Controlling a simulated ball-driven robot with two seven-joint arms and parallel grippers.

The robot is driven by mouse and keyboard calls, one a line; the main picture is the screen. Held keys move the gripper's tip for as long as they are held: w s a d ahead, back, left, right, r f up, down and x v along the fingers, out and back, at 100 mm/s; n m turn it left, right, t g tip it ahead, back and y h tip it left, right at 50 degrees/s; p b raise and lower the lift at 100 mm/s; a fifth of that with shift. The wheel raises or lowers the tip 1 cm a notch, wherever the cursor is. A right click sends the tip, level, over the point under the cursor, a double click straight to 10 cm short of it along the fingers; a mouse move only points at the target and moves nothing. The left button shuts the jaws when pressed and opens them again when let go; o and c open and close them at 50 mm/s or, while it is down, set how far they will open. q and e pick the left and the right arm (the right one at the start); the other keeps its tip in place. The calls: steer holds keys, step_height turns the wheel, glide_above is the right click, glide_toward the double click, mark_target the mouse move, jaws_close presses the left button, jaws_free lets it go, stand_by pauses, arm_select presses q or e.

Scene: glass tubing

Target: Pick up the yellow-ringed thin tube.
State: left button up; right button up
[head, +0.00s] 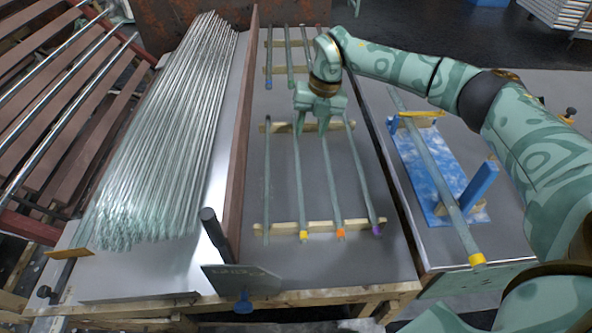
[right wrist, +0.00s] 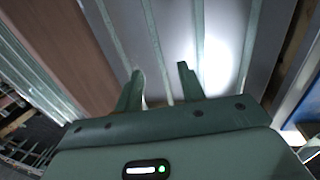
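The yellow-ringed thin tube (head: 300,190) lies lengthwise across two wooden strips, second from the left in a row of thin tubes. Its yellow ring (head: 303,235) is at the near end. My right gripper (head: 311,128) is over the far part of this row, open and pointing down. In the right wrist view its two fingers (right wrist: 160,70) stand apart, with the second tube from the left (right wrist: 154,35) running between them in the picture. No ring shows there, and I cannot tell the height gap. The gripper hides the tube's far end. My left gripper is out of view.
An orange-ringed tube (head: 332,190) and a purple-ringed tube (head: 363,185) lie to the right, a plain tube (head: 266,190) to the left. A brown board (head: 241,120) separates a large tube bundle (head: 170,130). A thicker yellow-ringed tube (head: 440,185) rests over a blue board (head: 415,165).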

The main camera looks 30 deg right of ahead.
steer(key=b, duration=0.1)
glide_above(298, 163)
steer(key=d, duration=0.2)
step_height(298, 163, down, 5)
steer(key=f+b, duration=0.1)
steer(key=a+f+b, duration=0.1)
steer(key=f, duration=0.1)
steer(key=f+b, duration=0.1)
steer(key=f, duration=0.1)
steer(key=shift+a+f, duration=0.25)
steer(key=shift+a, duration=0.05)
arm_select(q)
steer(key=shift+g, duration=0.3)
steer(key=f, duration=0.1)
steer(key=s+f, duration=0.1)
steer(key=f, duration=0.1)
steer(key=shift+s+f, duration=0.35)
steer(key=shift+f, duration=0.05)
arm_select(e)
steer(key=shift+r, duration=0.15)
steer(key=shift+s, duration=0.1)
jaws_close()
